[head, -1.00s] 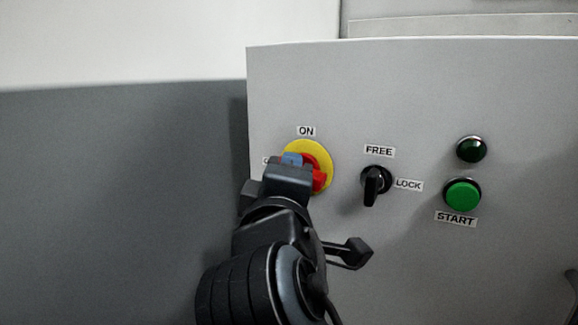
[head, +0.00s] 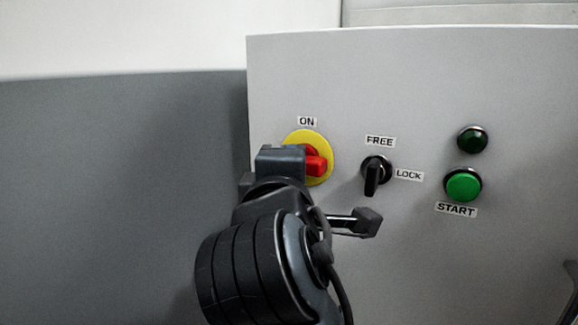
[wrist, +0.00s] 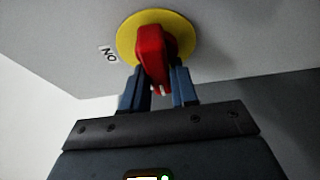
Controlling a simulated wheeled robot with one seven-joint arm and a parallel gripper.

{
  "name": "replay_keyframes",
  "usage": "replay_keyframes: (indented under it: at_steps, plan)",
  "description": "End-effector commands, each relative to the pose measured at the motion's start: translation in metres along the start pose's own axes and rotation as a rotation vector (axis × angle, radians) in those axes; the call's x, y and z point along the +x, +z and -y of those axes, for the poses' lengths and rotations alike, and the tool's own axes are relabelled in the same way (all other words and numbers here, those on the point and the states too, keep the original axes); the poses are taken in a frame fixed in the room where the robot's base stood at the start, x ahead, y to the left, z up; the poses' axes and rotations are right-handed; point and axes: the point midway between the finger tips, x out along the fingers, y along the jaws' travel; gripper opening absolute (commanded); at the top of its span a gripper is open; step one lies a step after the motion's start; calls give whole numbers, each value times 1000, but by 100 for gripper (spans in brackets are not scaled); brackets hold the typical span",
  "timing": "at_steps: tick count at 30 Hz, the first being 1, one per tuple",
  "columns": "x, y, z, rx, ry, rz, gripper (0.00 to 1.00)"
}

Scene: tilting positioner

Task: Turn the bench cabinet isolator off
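The isolator is a yellow disc (head: 321,144) with a red handle (head: 316,163) on the grey cabinet front. The "ON" label (head: 307,121) is above it. In the head view the visible part of the handle lies roughly sideways, and my gripper (head: 281,160) covers the disc's left side and the label there. In the wrist view the red handle (wrist: 152,50) points down toward my gripper (wrist: 160,85), with one blue-grey finger on each side. "ON" reads sideways at the left there. Whether both fingers press on the handle is unclear.
The black selector's handle points down. A plain grey surface (head: 115,180) lies to the left.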

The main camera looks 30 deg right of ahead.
Motion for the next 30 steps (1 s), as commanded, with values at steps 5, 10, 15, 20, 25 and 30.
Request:
replay_keyframes:
  at_steps: [5,10,15,20,25,30]
  plan:
    - [0,0,1,-1,-1,0,44]
    - [0,0,0,0,0,0,49]
    - [-3,0,1,0,0,-1,49]
    - [-22,-1,2,2,1,-3,49]
    - [-51,-1,2,1,0,-4,49]
    - [-71,-1,1,0,0,-2,49]
